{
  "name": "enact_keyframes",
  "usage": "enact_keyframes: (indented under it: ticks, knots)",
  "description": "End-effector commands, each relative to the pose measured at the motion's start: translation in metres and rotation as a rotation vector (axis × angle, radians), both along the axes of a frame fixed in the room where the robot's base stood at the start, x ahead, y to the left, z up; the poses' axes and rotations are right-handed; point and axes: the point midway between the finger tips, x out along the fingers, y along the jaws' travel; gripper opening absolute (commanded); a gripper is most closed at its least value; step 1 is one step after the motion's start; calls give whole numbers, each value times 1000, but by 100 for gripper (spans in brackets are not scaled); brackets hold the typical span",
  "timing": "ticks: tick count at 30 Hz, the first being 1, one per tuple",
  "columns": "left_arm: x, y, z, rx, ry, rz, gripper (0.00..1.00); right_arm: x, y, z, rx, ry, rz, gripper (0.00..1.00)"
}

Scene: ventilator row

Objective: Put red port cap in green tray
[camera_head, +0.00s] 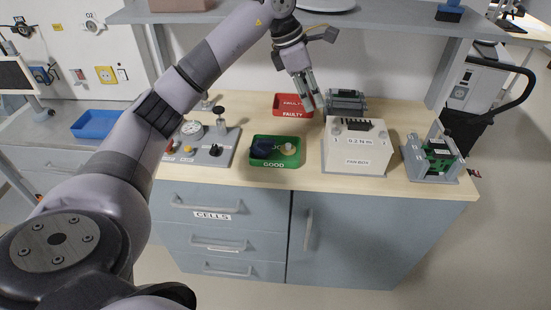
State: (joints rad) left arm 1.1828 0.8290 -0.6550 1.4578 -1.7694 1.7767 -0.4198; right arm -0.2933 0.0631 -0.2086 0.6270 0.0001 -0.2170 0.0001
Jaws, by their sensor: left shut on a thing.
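The green tray (257,163), marked GOOD, sits near the front middle of the wooden bench top. It holds a dark blue piece and a small tan piece. My left gripper (316,103) reaches in from above, behind and to the right of the green tray, near the red tray. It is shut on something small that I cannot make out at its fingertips. I cannot identify the red port cap for certain. A small red part (171,146) shows on the grey test panel, partly beside my arm. My right gripper is not in view.
A red tray (280,112) marked FAULTY stands behind the green one. The grey test panel (219,153) with a gauge is left. A shelf (395,20) hangs above.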

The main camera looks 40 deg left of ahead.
Motion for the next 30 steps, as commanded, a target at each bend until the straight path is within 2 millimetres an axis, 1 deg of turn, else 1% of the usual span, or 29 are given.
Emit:
enact_keyframes:
  ticks: [1,3,6,9,11,14,20,25,27,30]
  knots:
    - [7,12,2,-2,-2,134,0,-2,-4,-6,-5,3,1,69]
    - [14,30,7,-3,-1,308,0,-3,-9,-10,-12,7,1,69]
    - [20,49,12,-1,-1,497,0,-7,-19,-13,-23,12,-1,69]
    - [23,61,13,0,3,611,0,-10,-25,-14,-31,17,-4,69]
    - [23,64,10,-1,5,646,0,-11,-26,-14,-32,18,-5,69]
    - [23,66,-5,1,8,665,0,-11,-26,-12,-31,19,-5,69]
    - [22,66,-58,2,12,663,0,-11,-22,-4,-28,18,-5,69]
    - [22,65,-102,1,10,661,0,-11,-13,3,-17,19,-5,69]
    - [23,65,-116,0,9,662,0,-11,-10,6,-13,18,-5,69]
    - [23,65,-132,0,6,661,0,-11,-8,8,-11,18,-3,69]
